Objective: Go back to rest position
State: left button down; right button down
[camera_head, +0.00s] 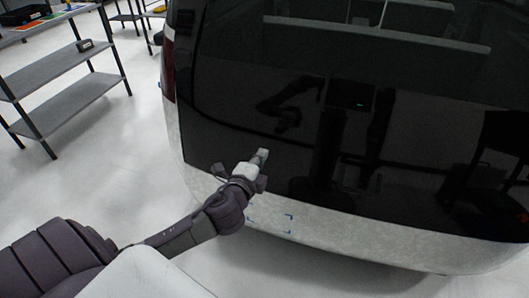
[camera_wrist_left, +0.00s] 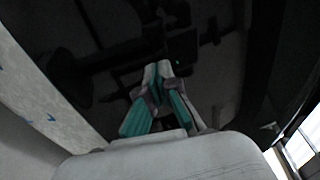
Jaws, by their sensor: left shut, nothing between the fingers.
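My left gripper (camera_head: 262,156) is stretched out in front of the rear of a vehicle (camera_head: 340,130), close to its dark glossy panel. I cannot tell whether it touches the panel. In the left wrist view the two fingers of my left gripper (camera_wrist_left: 164,70) meet at their tips, with teal inner faces and nothing between them. The dark panel (camera_wrist_left: 90,60) fills most of that view, with my reflection in it. My right gripper is not seen directly in either view.
The vehicle's pale lower strip (camera_head: 340,232) carries small blue corner marks (camera_head: 270,222). A grey metal shelf (camera_head: 62,90) with a small dark object (camera_head: 86,45) stands at the left. The light floor (camera_head: 120,165) between shelf and vehicle is clear.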

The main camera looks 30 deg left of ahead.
pick_arm(q)
jog(key=v, duration=0.7)
jog(key=s+a+f+n+g, duration=0.1)
jog(key=s+f+n+g, duration=0.15)
jog(key=f, duration=0.95)
jog(key=s+a+f+n+g+h+p, duration=0.1)
jog(key=s+f+g, duration=0.2)
jog(key=f, duration=0.9)
jog(key=s+a+f+n+g, duration=0.1)
jog(key=s+f+n+g, duration=0.15)
jog(key=f, duration=0.95)
jog(key=s+d+f+n+g, duration=0.2)
jog(key=s+f, duration=0.4)
jog(key=s, duration=0.3)
jog(key=s+d+f+n+g+h, duration=0.1)
jog(key=s+d+f, duration=0.3)
jog(key=s, duration=0.6)
jog(key=s+d+f+n+g+h+p, duration=0.1)
jog(key=s+d+f+n+g, duration=0.3)
jog(key=s+f, duration=0.4)
jog(key=shift+s+f, duration=0.15)
jog(key=shift+s, duration=0.8)
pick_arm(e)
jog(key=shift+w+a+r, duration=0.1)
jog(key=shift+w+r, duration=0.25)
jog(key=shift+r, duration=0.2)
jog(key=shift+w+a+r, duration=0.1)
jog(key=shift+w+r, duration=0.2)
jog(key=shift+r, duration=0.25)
